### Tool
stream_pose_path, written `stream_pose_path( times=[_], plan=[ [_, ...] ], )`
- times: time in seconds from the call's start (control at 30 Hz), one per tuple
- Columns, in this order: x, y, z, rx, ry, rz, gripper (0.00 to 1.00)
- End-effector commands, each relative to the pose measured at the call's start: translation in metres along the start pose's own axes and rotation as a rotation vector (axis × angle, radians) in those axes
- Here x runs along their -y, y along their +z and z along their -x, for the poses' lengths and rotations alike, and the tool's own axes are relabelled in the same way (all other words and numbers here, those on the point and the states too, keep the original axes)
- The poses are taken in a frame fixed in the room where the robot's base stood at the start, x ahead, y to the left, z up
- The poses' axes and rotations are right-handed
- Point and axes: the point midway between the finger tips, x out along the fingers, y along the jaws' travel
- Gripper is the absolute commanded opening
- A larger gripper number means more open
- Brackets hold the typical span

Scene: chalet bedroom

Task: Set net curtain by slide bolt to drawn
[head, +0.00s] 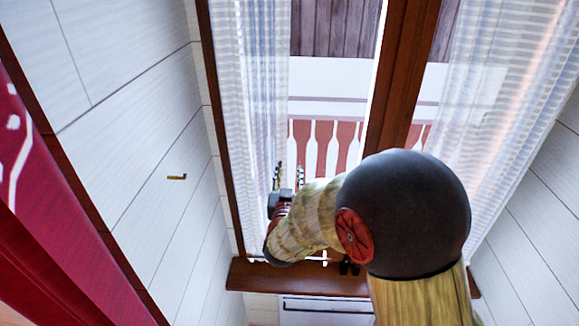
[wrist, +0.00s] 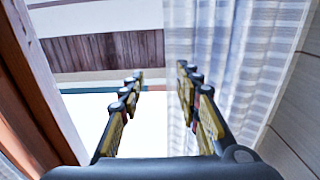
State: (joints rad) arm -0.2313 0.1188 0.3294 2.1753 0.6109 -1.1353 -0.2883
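A sheer white net curtain (head: 250,90) hangs gathered at the left side of the window. A second sheer panel (head: 490,90) hangs on the right side. My gripper (head: 288,176) is at the left panel's inner edge, low in the window. In the wrist view my gripper (wrist: 160,82) is open. A net curtain (wrist: 235,60) fills the right half there, and its edge appears between the fingers. I cannot tell whether the fingers touch the cloth. A small brass fitting (head: 177,177) is on the left wall; I cannot tell whether it is the slide bolt.
A brown wooden post (head: 403,70) divides the window. A wooden sill (head: 300,280) runs below it. A red curtain (head: 60,220) is at the far left. The panelled left wall (head: 140,80) is close beside the window. Beyond the glass is a red and white balcony railing (head: 325,145).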

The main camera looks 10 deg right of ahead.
Motion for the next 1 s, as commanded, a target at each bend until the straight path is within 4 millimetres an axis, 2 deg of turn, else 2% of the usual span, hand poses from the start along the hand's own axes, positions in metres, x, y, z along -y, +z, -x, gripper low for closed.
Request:
stream_pose_path(
  times=[0.03, 0.2, 0.57, 1.0],
  plan=[
    [-0.001, 0.000, -0.008, 0.000, 0.001, 0.000, 0.33],
    [0.000, 0.000, -0.025, 0.001, 0.000, -0.001, 0.33],
    [0.000, 0.000, -0.031, 0.001, -0.001, 0.000, 0.33],
    [0.000, 0.000, -0.031, 0.001, -0.002, 0.000, 0.09]
  ],
)
